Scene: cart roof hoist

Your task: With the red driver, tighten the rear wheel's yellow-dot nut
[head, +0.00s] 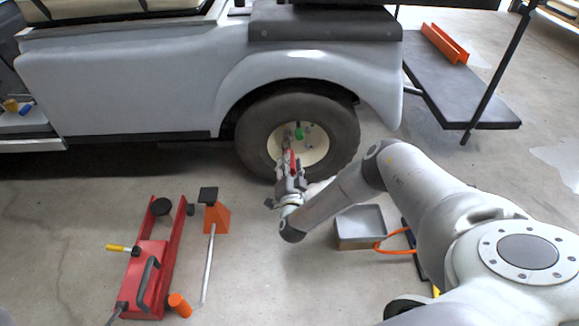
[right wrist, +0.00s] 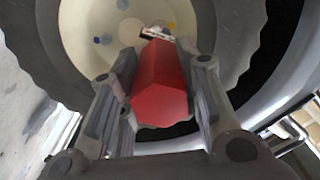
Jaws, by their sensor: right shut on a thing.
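The rear wheel (head: 247,135) has a dark tyre and a cream hub (head: 320,150), under the cart's grey fender. My right gripper (head: 291,178) is in front of the hub, shut on the red driver (head: 293,162). In the right wrist view the driver (right wrist: 160,85) lies between both fingers and points at the hub (right wrist: 75,25). Its tip is near the hub's centre; I cannot tell whether it touches a nut. My left gripper is not in view.
A green piece (head: 298,133) sits on the hub. Bare floor lies between stand and tray.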

